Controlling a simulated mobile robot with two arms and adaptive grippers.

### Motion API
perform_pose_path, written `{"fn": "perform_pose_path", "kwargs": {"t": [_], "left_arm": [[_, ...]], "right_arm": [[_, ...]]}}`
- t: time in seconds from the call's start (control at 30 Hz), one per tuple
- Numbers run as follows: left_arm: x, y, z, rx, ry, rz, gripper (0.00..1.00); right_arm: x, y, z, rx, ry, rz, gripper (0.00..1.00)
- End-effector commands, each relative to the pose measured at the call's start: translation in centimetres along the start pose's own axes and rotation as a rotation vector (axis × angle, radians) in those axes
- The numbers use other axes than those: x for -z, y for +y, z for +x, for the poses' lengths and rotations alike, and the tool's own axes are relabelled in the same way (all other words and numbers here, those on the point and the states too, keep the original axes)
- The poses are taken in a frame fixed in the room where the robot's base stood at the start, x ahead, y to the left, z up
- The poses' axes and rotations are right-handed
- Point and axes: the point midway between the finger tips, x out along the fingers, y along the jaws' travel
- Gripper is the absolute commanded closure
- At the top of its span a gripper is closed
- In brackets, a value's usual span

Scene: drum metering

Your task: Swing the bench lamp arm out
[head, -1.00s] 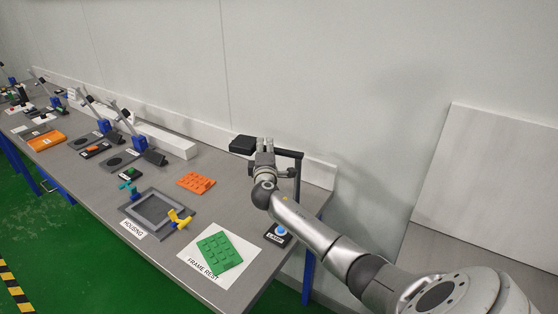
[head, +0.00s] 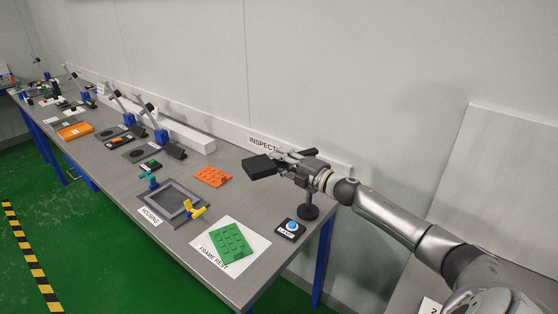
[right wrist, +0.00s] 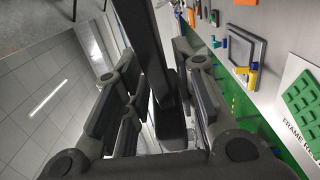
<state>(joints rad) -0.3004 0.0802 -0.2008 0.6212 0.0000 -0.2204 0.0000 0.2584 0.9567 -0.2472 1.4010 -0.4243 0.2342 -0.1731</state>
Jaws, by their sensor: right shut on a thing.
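The bench lamp has a black block-shaped head (head: 262,166) on a dark arm, with a round dark base (head: 308,212) at the right end of the bench. The head hangs over the bench, out from the back wall. My right gripper (head: 297,160) is shut on the lamp arm just right of the head. In the right wrist view, the dark lamp arm (right wrist: 146,45) runs between the fingers of the gripper (right wrist: 155,95). The gripper hides part of the arm in the head view. My left gripper is not in view.
A lamp button (head: 291,226) sits in front of the base. A green block (head: 231,243) lies on the white frame rest sheet (head: 255,240). A grey housing frame (head: 172,200) and an orange block (head: 212,176) are left. A low back strip (head: 330,166) carries an INSPECT label.

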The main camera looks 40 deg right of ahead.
Motion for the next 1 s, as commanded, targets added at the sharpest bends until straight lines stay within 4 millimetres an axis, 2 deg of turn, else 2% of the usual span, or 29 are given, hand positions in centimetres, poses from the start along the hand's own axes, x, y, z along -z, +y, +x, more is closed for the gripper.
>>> {"fn": "perform_pose_path", "kwargs": {"t": [0.1, 0.3, 0.93, 0.97, 1.0], "left_arm": [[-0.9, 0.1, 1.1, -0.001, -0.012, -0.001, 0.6], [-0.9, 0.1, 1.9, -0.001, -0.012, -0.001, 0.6], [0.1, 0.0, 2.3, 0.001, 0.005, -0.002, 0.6], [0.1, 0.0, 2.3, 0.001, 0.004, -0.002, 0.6], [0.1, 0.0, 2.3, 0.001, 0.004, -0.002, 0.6]], "right_arm": [[0.1, -0.4, -0.8, 0.002, 0.071, -0.003, 1.0], [0.5, -0.2, -1.6, 0.001, 0.154, -0.002, 1.0], [0.7, -0.1, -2.1, 0.001, 0.2, 0.0, 1.0], [0.7, -0.1, -2.1, 0.001, 0.2, -0.001, 0.71], [0.7, -0.1, -2.1, 0.001, 0.2, 0.0, 0.66]]}}
